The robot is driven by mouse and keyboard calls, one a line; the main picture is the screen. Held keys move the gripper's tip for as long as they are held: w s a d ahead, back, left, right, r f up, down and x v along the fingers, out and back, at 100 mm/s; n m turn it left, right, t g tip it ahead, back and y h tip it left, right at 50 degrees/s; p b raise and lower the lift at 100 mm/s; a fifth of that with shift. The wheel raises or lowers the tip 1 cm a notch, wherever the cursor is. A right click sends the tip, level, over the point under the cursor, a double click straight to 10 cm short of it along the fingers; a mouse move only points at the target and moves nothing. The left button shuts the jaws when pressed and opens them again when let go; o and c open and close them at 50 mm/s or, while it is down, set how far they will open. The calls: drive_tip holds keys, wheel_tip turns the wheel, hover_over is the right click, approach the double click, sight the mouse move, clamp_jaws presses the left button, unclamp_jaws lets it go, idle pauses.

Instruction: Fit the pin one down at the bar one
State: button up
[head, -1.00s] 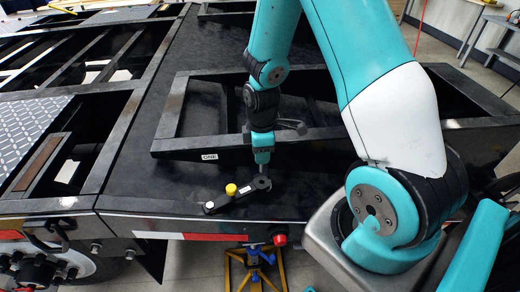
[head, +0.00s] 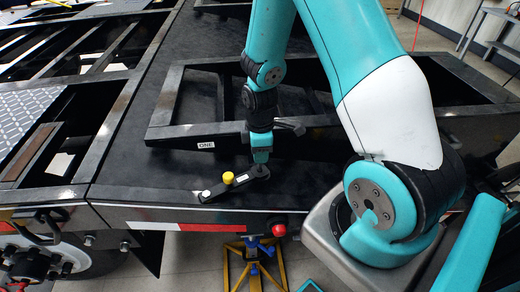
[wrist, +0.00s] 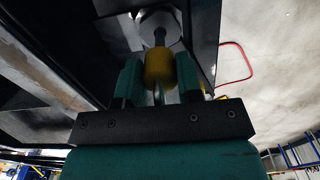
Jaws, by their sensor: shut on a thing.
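My gripper (head: 261,157) points down over the rounded right end of a dark flat bar (head: 212,191) near the deck's front edge. In the wrist view my gripper (wrist: 158,82) has its two teal fingers shut on a yellow cylindrical pin (wrist: 160,68). The pin's dark narrow end points at a pale, many-sided face around it. I cannot tell how deep the pin sits. In the head view the fingers hide the held pin. A yellow knob (head: 228,178) stands upright on the middle of the dark bar. A white label reading ONE (head: 206,146) is on the frame behind.
A black raised frame (head: 180,133) lies on the dark deck (head: 140,180) just behind the bar. A red-and-white strip (head: 190,227) runs along the deck edge. A yellow-and-blue stand (head: 254,262) is below it. Deck left of the bar is clear.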

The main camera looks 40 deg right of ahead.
drive_tip(key=shift+f+b, duration=1.35)
drive_tip(key=shift+f, duration=0.75)
drive_tip(key=o, duration=1)
wheel_tip(320, 180, up, 17)
drive_tip(key=shift+r, duration=0.2)
drive_tip(key=s+a+r+m+y, duration=0.1)
drive_tip(key=s+a+r, duration=0.2)
drive_tip(key=s+a, duration=0.2)
drive_tip(key=s+a+r+m+y, duration=0.1)
drive_tip(key=s+a+r, duration=0.2)
drive_tip(key=s+a, duration=0.3)
drive_tip(key=s+a+r+m+y, duration=0.2)
drive_tip(key=s+a, duration=0.3)
drive_tip(key=a, duration=0.4)
drive_tip(key=shift+s+a+r, duration=0.15)
drive_tip(key=shift+a+r, duration=0.25)
drive_tip(key=shift+r, duration=0.3)
